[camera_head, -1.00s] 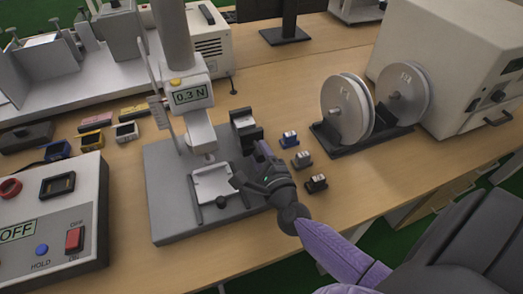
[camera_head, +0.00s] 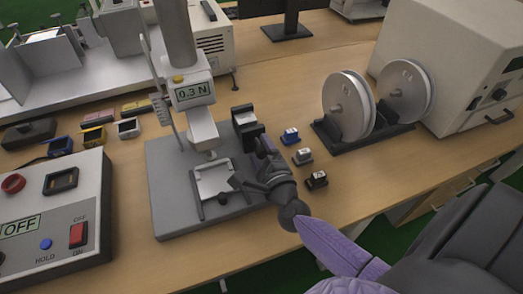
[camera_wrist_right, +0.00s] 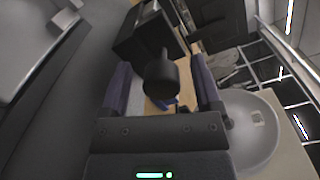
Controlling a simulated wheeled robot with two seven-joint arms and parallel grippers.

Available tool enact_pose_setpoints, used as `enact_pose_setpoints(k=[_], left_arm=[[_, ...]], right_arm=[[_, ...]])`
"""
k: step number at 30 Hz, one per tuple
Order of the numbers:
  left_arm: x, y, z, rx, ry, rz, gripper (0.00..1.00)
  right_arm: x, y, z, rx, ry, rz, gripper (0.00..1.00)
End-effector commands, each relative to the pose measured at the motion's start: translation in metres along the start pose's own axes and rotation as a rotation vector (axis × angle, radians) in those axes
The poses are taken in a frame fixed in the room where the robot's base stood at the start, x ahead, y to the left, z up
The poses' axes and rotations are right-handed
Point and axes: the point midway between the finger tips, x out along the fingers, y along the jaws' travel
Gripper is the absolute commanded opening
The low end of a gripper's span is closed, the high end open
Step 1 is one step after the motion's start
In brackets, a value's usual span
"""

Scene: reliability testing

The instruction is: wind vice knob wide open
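The dark vice (camera_head: 246,122) stands at the right rear of the grey tester base, with a light pad on top. My right gripper (camera_head: 255,163) is beside it, reaching in from the lower right and hiding the vice knob in the head view. In the right wrist view, the dark round knob (camera_wrist_right: 160,76) lies between the two purple fingers of the open right gripper (camera_wrist_right: 163,88). A gap shows on each side of the knob. The vice body (camera_wrist_right: 145,38) shows behind it. My left gripper is not in view.
The force tester (camera_head: 192,95) reads 0.3 N above a white plate fixture (camera_head: 215,180). Small blue, grey and black blocks (camera_head: 303,157) lie right of the gripper. A spool stand (camera_head: 365,130) is farther right; a control box (camera_head: 50,220) stands left.

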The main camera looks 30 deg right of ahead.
Motion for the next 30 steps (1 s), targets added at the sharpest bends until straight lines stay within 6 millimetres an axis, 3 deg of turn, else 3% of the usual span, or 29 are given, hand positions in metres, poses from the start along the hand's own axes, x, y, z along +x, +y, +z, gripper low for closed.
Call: enact_pose_setpoints(k=[8,15,21,30], left_arm=[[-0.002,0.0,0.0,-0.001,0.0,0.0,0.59],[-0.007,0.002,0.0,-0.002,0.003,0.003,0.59],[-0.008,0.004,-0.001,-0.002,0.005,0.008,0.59],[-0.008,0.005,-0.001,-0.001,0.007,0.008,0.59]], right_arm=[[-0.009,0.0,0.0,-0.001,0.0,0.001,0.81],[-0.06,0.0,0.0,-0.002,0.0,0.003,0.81],[-0.091,0.0,0.0,-0.002,0.0,0.001,0.81],[-0.099,0.0,0.0,0.0,-0.001,0.0,0.81]])
